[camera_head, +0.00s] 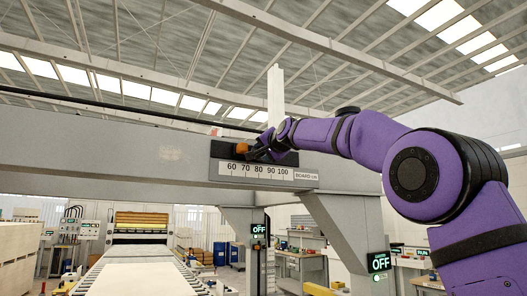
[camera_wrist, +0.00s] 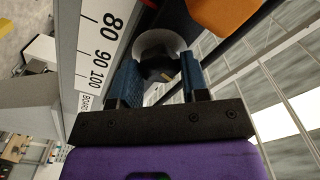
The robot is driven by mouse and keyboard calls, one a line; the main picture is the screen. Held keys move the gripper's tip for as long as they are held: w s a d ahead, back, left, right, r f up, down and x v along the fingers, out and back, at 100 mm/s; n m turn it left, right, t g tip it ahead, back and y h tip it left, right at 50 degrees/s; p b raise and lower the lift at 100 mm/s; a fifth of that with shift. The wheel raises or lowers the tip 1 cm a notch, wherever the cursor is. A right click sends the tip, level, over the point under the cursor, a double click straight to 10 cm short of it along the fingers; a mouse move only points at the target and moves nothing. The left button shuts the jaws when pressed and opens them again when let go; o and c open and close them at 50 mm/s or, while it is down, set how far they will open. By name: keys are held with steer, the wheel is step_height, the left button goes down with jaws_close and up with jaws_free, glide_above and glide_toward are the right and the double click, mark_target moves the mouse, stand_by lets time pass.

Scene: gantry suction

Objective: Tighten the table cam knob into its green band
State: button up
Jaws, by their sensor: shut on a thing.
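In the wrist view my gripper (camera_wrist: 160,75) has its two blue fingers on either side of a dark round knob (camera_wrist: 162,46) with a pale grey rim, and it is shut on it. The knob sits on the dark strip beside the white number scale. No green band shows on it, and the fingers hide part of it. In the head view my gripper (camera_head: 257,153) is at the beam's scale, where the knob is too small and covered to make out.
The scale (camera_head: 262,173), marked 60 to 100, runs along the grey beam (camera_head: 120,140). An orange block (camera_head: 241,148) is close to my gripper and also shows in the wrist view (camera_wrist: 222,14). Displays reading OFF (camera_head: 379,262) hang below. A conveyor (camera_head: 139,272) runs underneath.

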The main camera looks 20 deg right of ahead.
stand_by(0.4)
steer(key=o, duration=0.9)
steer(key=s, duration=0.3)
steer(key=s+d, duration=0.1)
steer(key=s, duration=0.3)
steer(key=s+d, duration=0.1)
steer(key=s, duration=0.2)
steer(key=shift+s, duration=0.3)
